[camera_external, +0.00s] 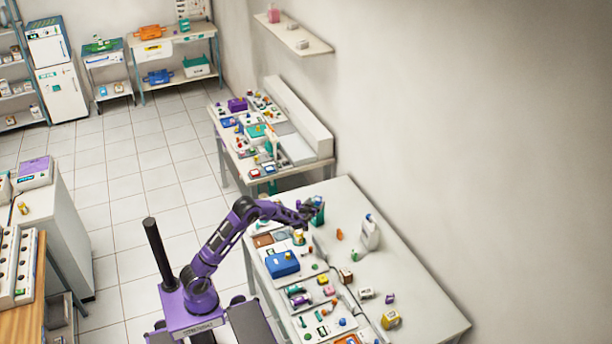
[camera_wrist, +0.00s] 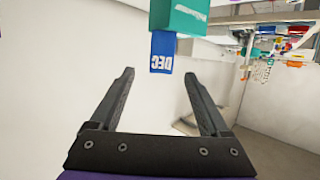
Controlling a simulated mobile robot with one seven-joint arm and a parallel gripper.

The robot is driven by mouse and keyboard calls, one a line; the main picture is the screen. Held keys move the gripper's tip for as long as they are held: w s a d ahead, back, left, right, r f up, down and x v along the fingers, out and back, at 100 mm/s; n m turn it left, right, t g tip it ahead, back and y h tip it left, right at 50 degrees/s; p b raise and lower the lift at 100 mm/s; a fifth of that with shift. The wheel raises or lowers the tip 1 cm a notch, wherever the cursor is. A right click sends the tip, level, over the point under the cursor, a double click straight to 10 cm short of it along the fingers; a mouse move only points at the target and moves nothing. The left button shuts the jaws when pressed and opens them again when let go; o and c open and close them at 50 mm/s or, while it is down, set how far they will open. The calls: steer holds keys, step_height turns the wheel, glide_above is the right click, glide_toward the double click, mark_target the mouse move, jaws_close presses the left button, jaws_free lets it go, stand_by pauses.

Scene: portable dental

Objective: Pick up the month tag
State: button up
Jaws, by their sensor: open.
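The month tag (camera_wrist: 161,52) is a small blue tag marked DEC, its letters upside down in the wrist view. It sits against the lower left of a teal block (camera_wrist: 181,17), just beyond the fingertips. My gripper (camera_wrist: 158,74) is open, and nothing is between its fingers. The tag lies ahead of the gap, slightly above the fingertips in the picture. In the external view my gripper (camera_external: 307,210) is beside a teal object (camera_external: 319,213) at the far left part of the near table; the tag cannot be made out there.
The near table (camera_external: 420,295) holds a white bottle (camera_external: 370,234), a blue box (camera_external: 282,264) and several small items close to my arm. A second cluttered table (camera_external: 240,165) stands behind. The wall is to the right. Open tiled floor (camera_external: 140,170) lies left.

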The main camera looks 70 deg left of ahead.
mark_target(318, 199)
steer(key=shift+x, duration=3.1)
steer(key=shift+s+f, duration=0.1)
steer(key=shift+f, duration=0.05)
jaws_close()
